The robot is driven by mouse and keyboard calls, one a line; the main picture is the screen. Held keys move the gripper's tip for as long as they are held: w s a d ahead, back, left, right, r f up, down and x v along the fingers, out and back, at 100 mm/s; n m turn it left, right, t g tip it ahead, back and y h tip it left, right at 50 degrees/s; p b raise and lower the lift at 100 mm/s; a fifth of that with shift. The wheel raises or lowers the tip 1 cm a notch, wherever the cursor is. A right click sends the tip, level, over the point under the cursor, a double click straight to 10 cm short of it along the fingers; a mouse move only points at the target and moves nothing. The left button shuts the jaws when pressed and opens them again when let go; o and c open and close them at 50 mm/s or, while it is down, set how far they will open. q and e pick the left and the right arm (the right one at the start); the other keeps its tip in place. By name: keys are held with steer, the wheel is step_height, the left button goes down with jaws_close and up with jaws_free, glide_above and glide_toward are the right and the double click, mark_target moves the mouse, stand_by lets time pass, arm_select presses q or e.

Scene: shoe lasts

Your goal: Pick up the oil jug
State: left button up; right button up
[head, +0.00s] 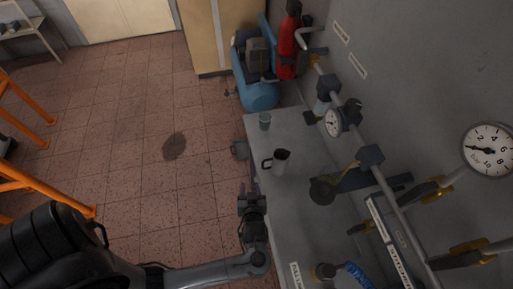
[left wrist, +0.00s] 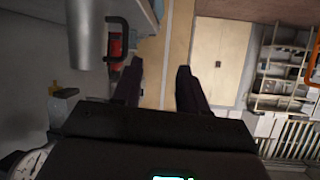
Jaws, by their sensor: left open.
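The oil jug (head: 281,161) is a grey metal jug with a black handle on its left side in the head view. It stands upright on the grey bench (head: 298,203). My left gripper (head: 251,195) is at the bench's left edge, below the jug in the picture and apart from it. The left wrist view shows part of the jug (left wrist: 86,35) at the upper left, with its black handle beside my left finger. That gripper (left wrist: 160,84) is open, with nothing between its fingers. My right gripper is in neither view.
A small grey cup (head: 265,121) stands at the bench's far end. Pipes with gauges (head: 333,122) and valves run along the wall at the right. A blue compressor (head: 262,92) and a red extinguisher (head: 287,48) are beyond the bench. The floor to the left is open.

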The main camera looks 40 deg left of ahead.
arm_select(q)
steer(key=w+f+b, duration=0.1)
steer(key=w+f, duration=0.1)
steer(key=w, duration=0.1)
steer(key=t+b, duration=0.1)
steer(key=b, duration=0.1)
glide_toward(263, 165)
steer(key=x, duration=0.4)
steer(key=shift+s+a+f, duration=0.1)
steer(key=shift+a+f, duration=0.15)
steer(key=shift+f, duration=0.15)
steer(key=shift+w+r+x, duration=0.1)
steer(key=shift+r+x, duration=0.05)
steer(key=shift+x, duration=0.75)
steer(key=shift+w+r+x, duration=0.1)
steer(key=shift+r+x, duration=0.05)
steer(key=shift+x, duration=0.75)
steer(key=shift+w+r+x, duration=0.1)
steer(key=shift+r+x, duration=0.05)
steer(key=shift+x, duration=0.75)
steer(key=shift+w+a+f+n, duration=0.2)
steer(key=shift+n, duration=0.1)
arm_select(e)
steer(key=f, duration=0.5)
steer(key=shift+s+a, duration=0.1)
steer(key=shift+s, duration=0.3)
arm_select(q)
steer(key=shift+c, duration=0.3)
jaws_close()
